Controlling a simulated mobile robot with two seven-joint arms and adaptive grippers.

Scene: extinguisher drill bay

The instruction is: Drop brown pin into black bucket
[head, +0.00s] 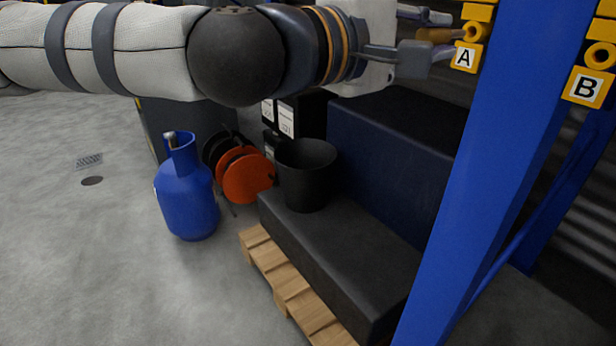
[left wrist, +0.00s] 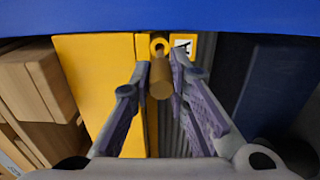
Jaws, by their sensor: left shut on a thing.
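My left gripper (head: 436,46) is at the top right of the head view, beside the yellow holder marked A (head: 465,57). It is shut on the brown pin (head: 440,35), whose right end meets the holder's ring. In the left wrist view the gripper (left wrist: 160,72) has its fingertips on both sides of the brown pin (left wrist: 160,83), with the yellow ring (left wrist: 159,44) just beyond. I cannot tell how far the pin sits in the ring. The black bucket (head: 305,180) stands upright on a dark block, lower left of the gripper. My right gripper is not in view.
A blue post (head: 490,180) rises right of the bucket, with a second yellow holder marked B (head: 587,87) beyond it. A dark block (head: 335,255) lies on a wooden pallet (head: 290,290). A blue gas bottle (head: 187,195) and orange discs (head: 245,177) stand left of the bucket.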

